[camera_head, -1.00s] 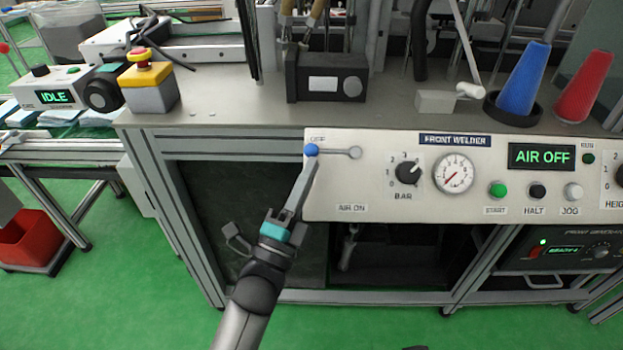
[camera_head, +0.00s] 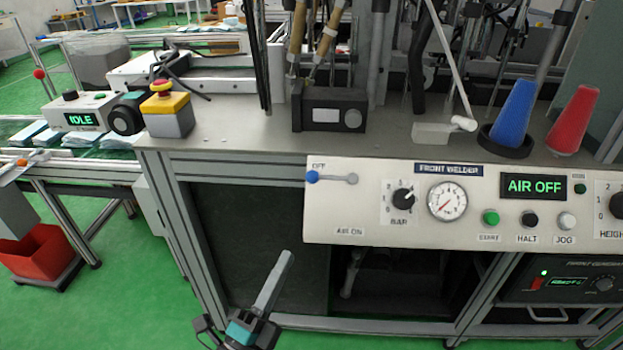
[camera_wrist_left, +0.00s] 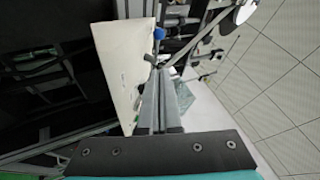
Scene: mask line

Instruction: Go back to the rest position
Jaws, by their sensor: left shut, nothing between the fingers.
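My left gripper (camera_head: 286,258) is in front of the machine, below the left end of the white FRONT WELDER panel (camera_head: 385,232). It is shut and empty, with its fingers pointing up. The fingers also show in the left wrist view (camera_wrist_left: 158,92), pressed together. The blue-knobbed air lever (camera_head: 313,177) lies at the OFF label, apart from the gripper. The blue knob also shows in the left wrist view (camera_wrist_left: 159,33). The display (camera_head: 533,186) reads AIR OFF. My right gripper is not in view.
A bench frame with a dark open bay (camera_head: 255,225) stands behind the gripper. A yellow-and-grey emergency stop box (camera_head: 168,115) and blue (camera_head: 513,115) and red (camera_head: 574,120) cones stand on the bench. A red bin (camera_head: 38,252) is at the left. Green floor in front is clear.

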